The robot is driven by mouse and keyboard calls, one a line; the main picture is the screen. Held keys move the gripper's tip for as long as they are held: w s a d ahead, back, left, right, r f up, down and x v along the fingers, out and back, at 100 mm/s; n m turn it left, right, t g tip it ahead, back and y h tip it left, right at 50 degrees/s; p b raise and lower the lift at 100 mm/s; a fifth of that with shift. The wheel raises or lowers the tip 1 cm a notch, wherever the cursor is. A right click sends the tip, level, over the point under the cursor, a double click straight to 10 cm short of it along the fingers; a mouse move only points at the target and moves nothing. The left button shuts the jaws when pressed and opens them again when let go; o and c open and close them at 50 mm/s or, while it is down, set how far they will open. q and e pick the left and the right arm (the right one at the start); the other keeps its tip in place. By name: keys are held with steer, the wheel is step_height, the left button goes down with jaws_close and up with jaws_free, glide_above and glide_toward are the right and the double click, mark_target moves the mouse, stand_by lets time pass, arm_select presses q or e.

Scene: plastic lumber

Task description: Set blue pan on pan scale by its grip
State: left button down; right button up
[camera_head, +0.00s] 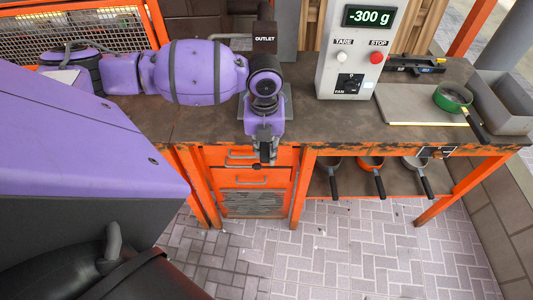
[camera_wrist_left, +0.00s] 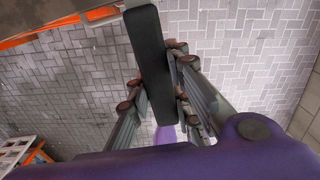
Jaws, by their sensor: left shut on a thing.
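My left gripper (camera_head: 265,152) is in front of the workbench, low near its front edge. In the left wrist view its fingers (camera_wrist_left: 153,78) are closed on both sides of a long black grip (camera_wrist_left: 148,40). The pan body at the end of this grip is out of view, so I cannot tell its colour. No blue pan shows clearly in the head view. The weighing box (camera_head: 358,45) stands at the back of the bench and its display (camera_head: 368,16) reads -300 g. My right gripper is not in view.
A green pan (camera_head: 453,97) sits at the bench's right, its black handle over the edge. Several pans, one orange (camera_head: 371,163), rest on the lower shelf with handles outward. A grey flat plate (camera_head: 415,105) lies right of the box. The tiled floor in front is clear.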

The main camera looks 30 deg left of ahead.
arm_select(q)
steer(key=shift+w+a+f+b, duration=0.15)
steer(key=shift+w+a+b, duration=0.1)
steer(key=shift+w+a, duration=0.25)
steer(key=shift+w+a+f+b, duration=0.15)
steer(key=shift+w+a+b, duration=0.1)
steer(key=shift+w, duration=0.45)
steer(key=w+a, duration=0.1)
steer(key=w+b, duration=0.1)
steer(key=w+a+b, duration=0.1)
steer(key=w, duration=0.1)
steer(key=shift+w+a+f, duration=0.1)
steer(key=shift+a+f, duration=0.05)
steer(key=shift+a, duration=0.15)
steer(key=shift+w+a+b, duration=0.4)
steer(key=shift+w+b, duration=0.15)
steer(key=shift+w, duration=0.15)
steer(key=shift+f, duration=1.1)
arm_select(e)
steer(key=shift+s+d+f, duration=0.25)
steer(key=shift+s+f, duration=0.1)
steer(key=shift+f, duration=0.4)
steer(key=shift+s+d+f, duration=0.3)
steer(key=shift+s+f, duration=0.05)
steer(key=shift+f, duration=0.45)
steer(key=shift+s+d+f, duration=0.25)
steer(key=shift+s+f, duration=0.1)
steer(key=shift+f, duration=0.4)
